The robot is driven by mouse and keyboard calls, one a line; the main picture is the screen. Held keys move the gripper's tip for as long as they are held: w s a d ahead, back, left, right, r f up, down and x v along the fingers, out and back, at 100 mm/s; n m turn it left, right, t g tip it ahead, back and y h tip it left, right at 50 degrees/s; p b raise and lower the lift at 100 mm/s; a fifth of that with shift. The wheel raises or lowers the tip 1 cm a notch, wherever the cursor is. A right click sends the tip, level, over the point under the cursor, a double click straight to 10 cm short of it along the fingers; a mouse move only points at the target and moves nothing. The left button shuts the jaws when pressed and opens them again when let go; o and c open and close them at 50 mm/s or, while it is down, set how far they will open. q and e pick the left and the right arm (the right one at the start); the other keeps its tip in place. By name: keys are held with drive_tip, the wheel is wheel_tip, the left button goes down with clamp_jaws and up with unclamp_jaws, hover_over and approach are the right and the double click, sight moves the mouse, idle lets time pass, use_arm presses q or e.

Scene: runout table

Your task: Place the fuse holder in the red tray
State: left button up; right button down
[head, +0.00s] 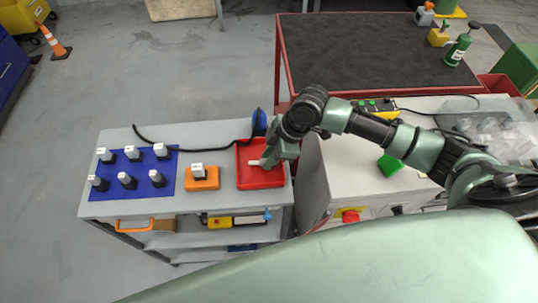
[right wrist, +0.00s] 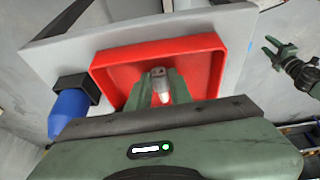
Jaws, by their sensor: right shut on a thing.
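The red tray (head: 262,180) stands at the right end of the grey cart top; it also shows in the right wrist view (right wrist: 205,48). My right gripper (head: 266,160) reaches down over the tray, shut on a small pale piece, apparently the fuse holder (head: 255,162). In the right wrist view the fuse holder (right wrist: 160,82) sits between the fingertips, within the tray's outline. I cannot tell whether it touches the tray floor. My left gripper (right wrist: 277,52) shows only at the right of the right wrist view, open and empty, away from the tray.
A blue mat (head: 134,183) holds several black pieces with white tops. An orange block (head: 203,181) carries a similar piece, left of the tray. A blue-and-black object (head: 259,122) and a black cable (head: 190,148) lie behind. A grey machine (head: 345,170) stands close on the right.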

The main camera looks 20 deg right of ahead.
drive_tip(key=c, duration=1.3)
unclamp_jaws()
drive_tip(key=shift+r, duration=0.15)
drive_tip(key=b+v, duration=0.1)
drive_tip(key=v, duration=1.1)
drive_tip(key=shift+b, duration=0.4)
